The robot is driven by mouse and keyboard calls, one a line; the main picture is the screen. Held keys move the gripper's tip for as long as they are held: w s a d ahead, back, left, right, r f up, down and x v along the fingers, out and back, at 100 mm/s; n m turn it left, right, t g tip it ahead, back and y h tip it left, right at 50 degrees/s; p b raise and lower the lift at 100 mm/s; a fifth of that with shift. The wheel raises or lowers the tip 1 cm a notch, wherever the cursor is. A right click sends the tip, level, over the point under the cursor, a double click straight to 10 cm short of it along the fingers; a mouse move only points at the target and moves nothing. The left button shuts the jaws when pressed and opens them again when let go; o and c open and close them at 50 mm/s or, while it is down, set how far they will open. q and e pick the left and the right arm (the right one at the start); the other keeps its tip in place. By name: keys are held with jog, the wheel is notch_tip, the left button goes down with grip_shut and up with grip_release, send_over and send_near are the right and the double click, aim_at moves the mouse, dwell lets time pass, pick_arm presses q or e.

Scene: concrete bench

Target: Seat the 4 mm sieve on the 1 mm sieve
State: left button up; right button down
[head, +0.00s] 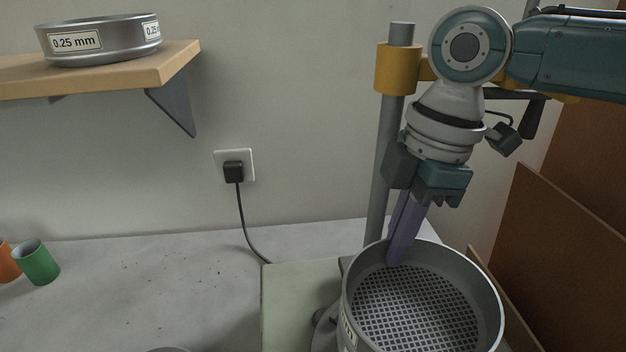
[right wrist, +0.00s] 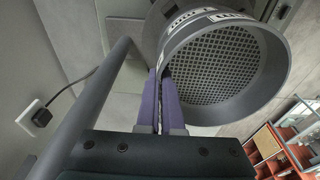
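A steel sieve (head: 486,290) with a coarse square mesh is at the lower right of the head view, cut off by the bottom edge. Its label is too oblique to read; I take it for the 4 mm sieve. My right gripper (head: 398,262) has its purple fingers closed on the sieve's far-left rim. The right wrist view shows the fingers (right wrist: 164,95) pinching the rim of this sieve (right wrist: 275,75). Another labelled round body (right wrist: 160,22), perhaps the 1 mm sieve, shows partly behind it. I cannot tell whether the two touch. My left gripper is not in view.
A grey post (head: 378,185) with a yellow clamp stands just left of my right gripper. A 0.25 mm sieve (head: 105,45) sits on the wooden shelf (head: 120,75). The middle-left bench is mostly clear.

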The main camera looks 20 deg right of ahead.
jog(key=shift+f, duration=0.1)
jog(key=c, duration=1)
grip_release()
notch_tip(320, 180, up, 20)
dwell(0.3)
